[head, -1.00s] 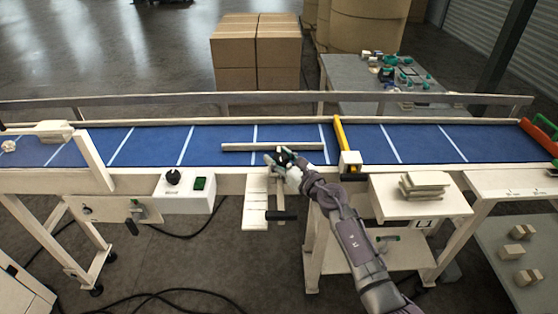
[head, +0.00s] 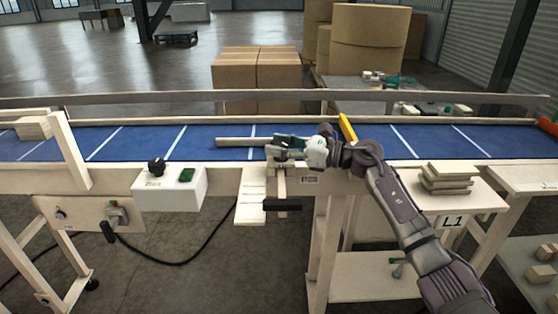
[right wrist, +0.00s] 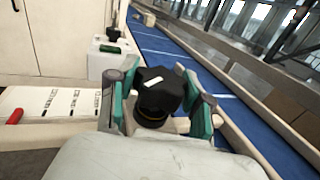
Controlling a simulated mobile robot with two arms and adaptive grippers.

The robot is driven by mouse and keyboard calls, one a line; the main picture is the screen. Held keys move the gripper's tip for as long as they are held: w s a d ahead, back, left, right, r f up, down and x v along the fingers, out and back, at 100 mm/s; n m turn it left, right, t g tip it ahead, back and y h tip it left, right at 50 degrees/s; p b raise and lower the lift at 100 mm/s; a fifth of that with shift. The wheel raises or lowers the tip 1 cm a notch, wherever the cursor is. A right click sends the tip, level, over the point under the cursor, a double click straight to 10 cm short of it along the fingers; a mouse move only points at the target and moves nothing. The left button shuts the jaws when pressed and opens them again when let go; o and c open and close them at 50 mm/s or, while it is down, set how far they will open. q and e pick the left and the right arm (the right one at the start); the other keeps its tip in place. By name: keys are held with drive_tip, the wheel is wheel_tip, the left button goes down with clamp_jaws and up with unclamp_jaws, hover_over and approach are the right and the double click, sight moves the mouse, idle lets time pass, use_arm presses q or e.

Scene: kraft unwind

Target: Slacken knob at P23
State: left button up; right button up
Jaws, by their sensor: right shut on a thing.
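The black knob (right wrist: 158,98) with a white mark on its top shows in the right wrist view, between the green-padded fingers of my right gripper (right wrist: 163,88). The gripper is shut on the knob. In the head view, my right gripper (head: 278,148) reaches in from the right at the conveyor's near edge, and its fingers hide the knob. A small label plate (head: 309,180) sits on the rail just right of there; its text is too small to read surely. My left gripper is not in view.
A white scale plate (head: 250,205) and a black handle (head: 282,204) hang below the rail. A white control box (head: 165,192) stands left. A pale bar (head: 232,141) lies across the blue belt (head: 205,150). Stacked pale blocks (head: 447,176) stand right.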

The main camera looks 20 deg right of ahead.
drive_tip(key=shift+f+g, duration=0.35)
drive_tip(key=shift+g, duration=0.05)
drive_tip(key=o, duration=1.1)
drive_tip(key=shift+c, duration=0.2)
drive_tip(key=shift+o, duration=0.6)
drive_tip(key=shift+r, duration=0.15)
drive_tip(key=v, duration=1.2)
